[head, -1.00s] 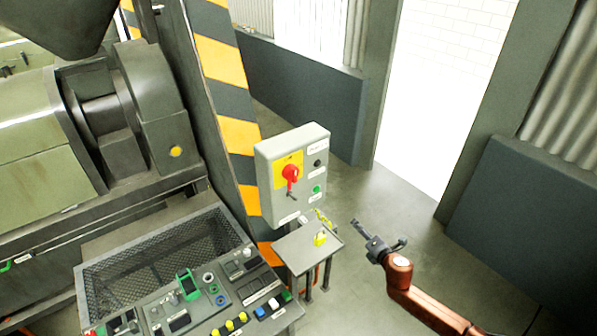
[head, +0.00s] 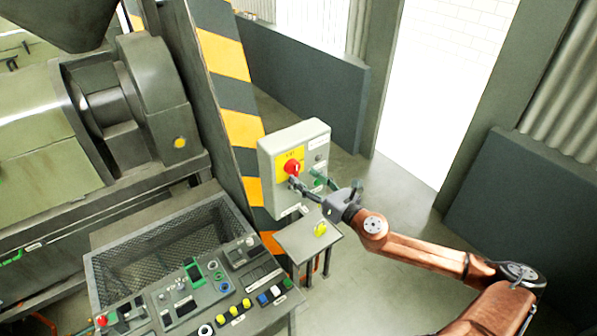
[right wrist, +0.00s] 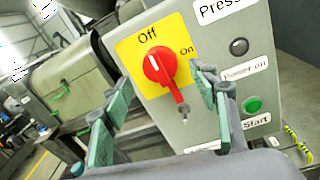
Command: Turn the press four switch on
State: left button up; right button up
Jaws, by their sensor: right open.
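The grey press control box (head: 318,150) stands beside the striped post. Its red rotary switch (head: 291,168) sits on a yellow plate (right wrist: 127,50) marked Off and On. In the right wrist view the red switch (right wrist: 158,64) has its handle slanting down and slightly right. My right gripper (head: 306,184) is open just in front of the box. In the right wrist view its green-padded fingers (right wrist: 160,98) are spread to either side of the switch handle; whether they touch it I cannot tell. My left gripper is not in view.
A dark round lamp (right wrist: 238,46) marked Power on and a green Start button (right wrist: 253,105) are right of the switch. A small shelf (head: 297,240) with a yellow item (head: 320,229) is below the box. A button console (head: 205,298) stands lower left. The floor at right is open.

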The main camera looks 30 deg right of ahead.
aim_at(298, 171)
jog(key=shift+w+a+p, duration=0.15)
jog(key=shift+w+p, duration=0.05)
jog(key=shift+w, duration=0.65)
jog(key=shift+w+a+p, duration=0.1)
jog(key=shift+w+p, duration=0.05)
jog(key=shift+w, duration=0.65)
jog(key=shift+c, duration=0.6)
